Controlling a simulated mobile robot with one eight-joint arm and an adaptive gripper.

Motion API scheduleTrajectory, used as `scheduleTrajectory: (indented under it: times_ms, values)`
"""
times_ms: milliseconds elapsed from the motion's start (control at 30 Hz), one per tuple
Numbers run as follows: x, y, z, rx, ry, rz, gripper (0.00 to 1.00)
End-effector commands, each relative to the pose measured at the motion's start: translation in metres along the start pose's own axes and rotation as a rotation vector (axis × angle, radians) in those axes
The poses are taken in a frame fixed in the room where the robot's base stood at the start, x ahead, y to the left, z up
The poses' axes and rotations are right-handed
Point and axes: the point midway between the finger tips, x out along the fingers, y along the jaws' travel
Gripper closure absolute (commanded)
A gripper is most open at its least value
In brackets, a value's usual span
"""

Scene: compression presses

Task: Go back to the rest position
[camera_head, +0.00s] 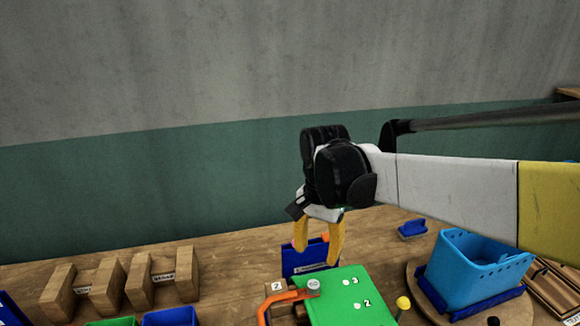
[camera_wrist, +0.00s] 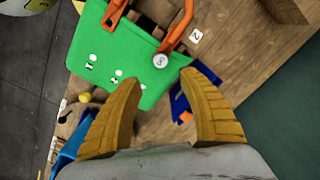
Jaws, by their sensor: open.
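My gripper (camera_head: 319,244) hangs at the end of my arm with its two yellow fingers pointing down. The fingers are apart and nothing is between them. In the wrist view my gripper (camera_wrist: 163,118) shows both ribbed fingers spread wide. Below and just in front of it lies a green board (camera_head: 349,303) with white numbered spots. The green board also shows in the wrist view (camera_wrist: 130,55), with a round marked cap (camera_wrist: 160,61) at its edge.
An orange bent handle (camera_head: 283,299) stands beside the green board. A blue bin (camera_head: 303,257) is behind it. A light-blue basket (camera_head: 472,270) sits on a round wooden plate at the right. Wooden blocks (camera_head: 114,289) stand at the left. A wall closes off the back.

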Motion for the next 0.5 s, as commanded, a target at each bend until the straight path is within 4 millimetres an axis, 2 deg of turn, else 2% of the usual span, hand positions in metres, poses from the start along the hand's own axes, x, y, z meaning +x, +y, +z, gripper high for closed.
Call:
scheduleTrajectory:
  times_ms: [133, 267, 500]
  values:
    - [0.004, 0.025, 0.007, -0.065, 0.053, -0.049, 0.51]
    - [0.011, 0.061, 0.018, -0.179, 0.153, -0.115, 0.51]
    - [0.043, 0.122, 0.042, -0.403, 0.387, -0.186, 0.51]
